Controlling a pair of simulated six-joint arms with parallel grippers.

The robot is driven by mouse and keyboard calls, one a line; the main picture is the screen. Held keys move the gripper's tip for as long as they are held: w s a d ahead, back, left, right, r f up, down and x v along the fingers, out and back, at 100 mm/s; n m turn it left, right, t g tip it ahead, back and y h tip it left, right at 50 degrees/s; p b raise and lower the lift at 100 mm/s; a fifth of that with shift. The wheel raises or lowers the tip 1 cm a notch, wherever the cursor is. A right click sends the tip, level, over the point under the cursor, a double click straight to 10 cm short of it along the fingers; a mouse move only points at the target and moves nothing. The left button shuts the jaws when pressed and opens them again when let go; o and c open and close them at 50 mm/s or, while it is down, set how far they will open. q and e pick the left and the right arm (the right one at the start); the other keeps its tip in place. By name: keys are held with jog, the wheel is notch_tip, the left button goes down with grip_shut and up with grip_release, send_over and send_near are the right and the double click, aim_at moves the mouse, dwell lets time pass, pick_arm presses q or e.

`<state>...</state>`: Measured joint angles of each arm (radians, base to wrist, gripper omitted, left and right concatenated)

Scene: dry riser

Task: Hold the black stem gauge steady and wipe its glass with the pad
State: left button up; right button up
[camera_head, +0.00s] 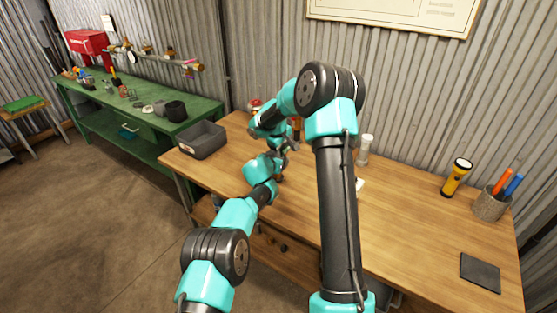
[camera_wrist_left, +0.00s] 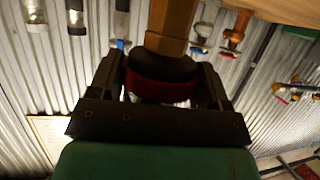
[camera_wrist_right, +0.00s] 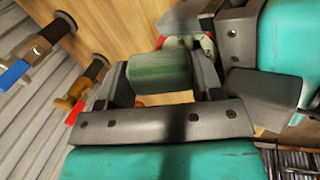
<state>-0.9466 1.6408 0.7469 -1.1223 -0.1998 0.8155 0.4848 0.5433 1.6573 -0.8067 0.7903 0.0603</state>
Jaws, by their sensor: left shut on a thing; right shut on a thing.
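My left gripper (camera_wrist_left: 165,90) is shut on the gauge (camera_wrist_left: 162,66). Between its fingers I see a black round part with a dark red part below it, and a brass-brown faceted piece above. In the right wrist view a small bit of the gauge (camera_wrist_right: 205,43), pale with red, shows behind my left gripper's metal. My right gripper (camera_wrist_right: 165,85) is shut on the green pad (camera_wrist_right: 160,72), close beside the gauge. Whether the pad touches the glass cannot be told. In the head view my right gripper (camera_head: 284,146) is mostly hidden among the arm links.
On the wooden table (camera_head: 410,215) stand a grey bin (camera_head: 203,141), a clear jar (camera_head: 364,152), a yellow flashlight (camera_head: 457,178), a pen cup (camera_head: 490,204) and a dark mat (camera_head: 480,272). Valves with blue (camera_wrist_right: 15,74) and red (camera_wrist_right: 76,108) handles are near my right gripper.

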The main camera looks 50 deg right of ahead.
jog(key=shift+a+v, duration=0.15)
jog(key=shift+v, duration=0.65)
jog(key=shift+a+v, duration=0.15)
jog(key=shift+v, duration=0.7)
jog(key=shift+w+f, duration=0.1)
jog(key=shift+d, duration=0.15)
jog(key=d, duration=0.8)
jog(key=shift+a+f, duration=0.4)
jog(key=shift+a, duration=0.45)
jog(key=shift+a+f, duration=0.4)
jog(key=shift+a, duration=0.5)
jog(key=shift+a+f, duration=0.4)
jog(key=shift+a, duration=0.45)
jog(key=shift+f, duration=0.8)
